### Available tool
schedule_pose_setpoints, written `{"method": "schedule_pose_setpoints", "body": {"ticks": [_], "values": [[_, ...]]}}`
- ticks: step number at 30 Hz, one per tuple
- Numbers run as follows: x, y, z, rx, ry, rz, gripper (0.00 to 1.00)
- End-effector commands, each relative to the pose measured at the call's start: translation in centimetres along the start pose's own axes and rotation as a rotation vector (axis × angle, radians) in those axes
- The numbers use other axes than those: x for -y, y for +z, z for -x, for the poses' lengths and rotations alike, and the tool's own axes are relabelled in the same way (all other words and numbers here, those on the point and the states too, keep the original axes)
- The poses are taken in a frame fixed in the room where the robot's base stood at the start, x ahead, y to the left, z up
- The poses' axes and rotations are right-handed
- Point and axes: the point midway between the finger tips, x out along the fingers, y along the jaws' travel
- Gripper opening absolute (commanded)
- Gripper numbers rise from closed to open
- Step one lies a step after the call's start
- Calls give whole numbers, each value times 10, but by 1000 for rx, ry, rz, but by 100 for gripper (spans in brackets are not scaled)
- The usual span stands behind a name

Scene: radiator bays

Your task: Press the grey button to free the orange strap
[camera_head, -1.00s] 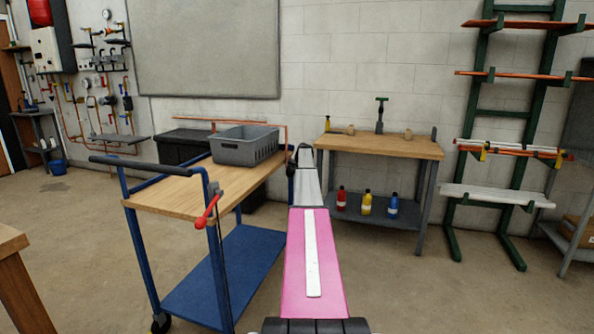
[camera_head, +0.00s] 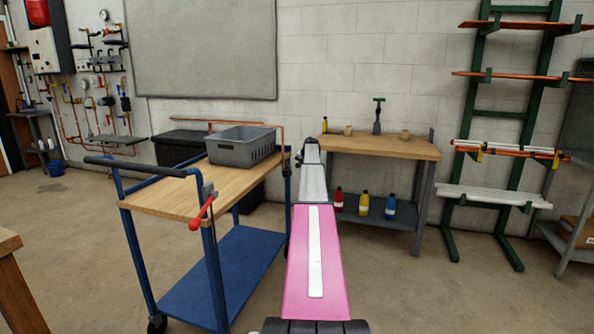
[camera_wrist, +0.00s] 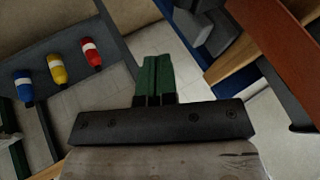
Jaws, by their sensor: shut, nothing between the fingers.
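I cannot make out a grey button or an orange strap in either view. My gripper shows in the wrist view (camera_wrist: 152,78) as two green fingers, closed against each other with nothing between them. In the head view my arm reaches forward between the blue cart (camera_head: 215,265) and the workbench (camera_head: 370,147), and its fingers are too small or hidden to tell. A red-orange lever (camera_head: 202,213) hangs at the cart's near corner. A reddish-brown surface (camera_wrist: 283,45) fills the upper right of the wrist view; I cannot tell what it is.
A grey crate (camera_head: 241,150) sits on the cart's wooden top. Red (camera_head: 338,200), yellow (camera_head: 363,205) and blue (camera_head: 390,207) bottles stand on the bench's lower shelf. A green rack (camera_head: 505,140) with pipes stands right. Floor between bench and cart is partly open.

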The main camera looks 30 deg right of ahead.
Motion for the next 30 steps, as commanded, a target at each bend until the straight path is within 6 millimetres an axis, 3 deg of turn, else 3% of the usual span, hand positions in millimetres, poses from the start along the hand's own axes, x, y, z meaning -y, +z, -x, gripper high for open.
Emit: {"method": "schedule_pose_setpoints", "body": {"ticks": [3,9,30], "values": [[-1,2,24,0,1,0,0],[-1,0,42,0,1,0,0],[-1,0,42,1,2,0,0]]}}
